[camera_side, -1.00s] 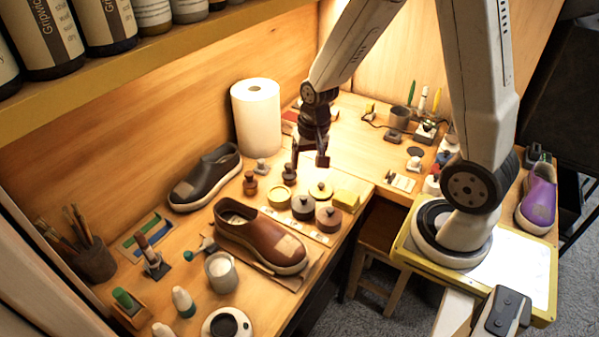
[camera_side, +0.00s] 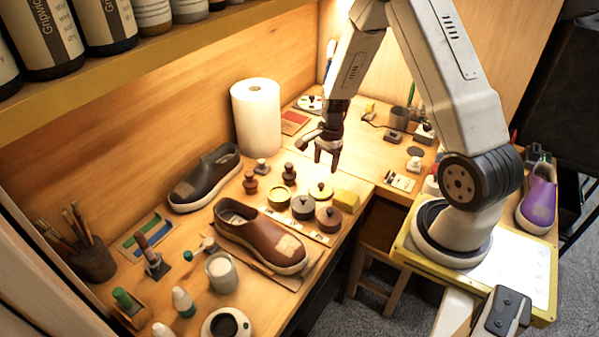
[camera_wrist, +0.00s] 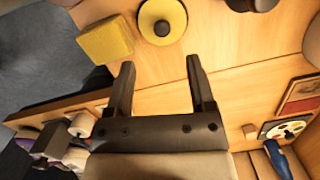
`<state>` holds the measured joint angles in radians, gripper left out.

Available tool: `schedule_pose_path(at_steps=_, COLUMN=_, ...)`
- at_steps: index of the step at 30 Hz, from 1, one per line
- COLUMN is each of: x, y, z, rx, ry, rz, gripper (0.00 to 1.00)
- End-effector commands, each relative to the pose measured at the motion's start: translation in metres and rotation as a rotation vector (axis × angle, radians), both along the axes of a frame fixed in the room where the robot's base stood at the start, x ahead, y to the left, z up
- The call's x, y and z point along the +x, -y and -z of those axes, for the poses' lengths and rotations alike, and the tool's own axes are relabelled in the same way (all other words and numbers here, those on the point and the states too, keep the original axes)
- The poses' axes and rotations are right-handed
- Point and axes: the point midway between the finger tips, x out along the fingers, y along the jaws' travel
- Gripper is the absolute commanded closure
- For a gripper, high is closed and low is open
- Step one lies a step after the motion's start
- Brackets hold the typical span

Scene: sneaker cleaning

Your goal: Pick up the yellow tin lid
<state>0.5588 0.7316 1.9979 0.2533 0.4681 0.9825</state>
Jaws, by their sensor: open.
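In the wrist view the yellow tin lid (camera_wrist: 172,12) is at the top edge, partly cut off, ahead of the fingertips. My gripper (camera_side: 326,164) is above the bench, over and behind the lid, pointing down. In the wrist view my gripper (camera_wrist: 160,66) has its fingers spread with only bare wood between them. It is apart from the lid.
A yellow sponge (camera_side: 346,200) sits close beside the lid; it also shows in the wrist view (camera_wrist: 105,40). Grey and brown-lidded tins (camera_side: 303,205) and dark knobbed stamps (camera_side: 289,174) stand nearby. A brown shoe (camera_side: 258,238) lies in front. A paper roll (camera_side: 257,118) stands behind.

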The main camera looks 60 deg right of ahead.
Motion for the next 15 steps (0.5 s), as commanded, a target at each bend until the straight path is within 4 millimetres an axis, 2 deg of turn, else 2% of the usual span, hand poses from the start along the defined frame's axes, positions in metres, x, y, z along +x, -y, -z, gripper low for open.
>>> schedule_pose_path(at_steps=9, x=0.001, y=-0.003, z=0.021, rx=0.0, ry=-0.001, rz=-0.003, gripper=0.3)
schedule_pose_path(at_steps=15, x=0.001, y=-0.003, z=0.023, rx=0.0, ry=0.0, rz=-0.004, gripper=0.3)
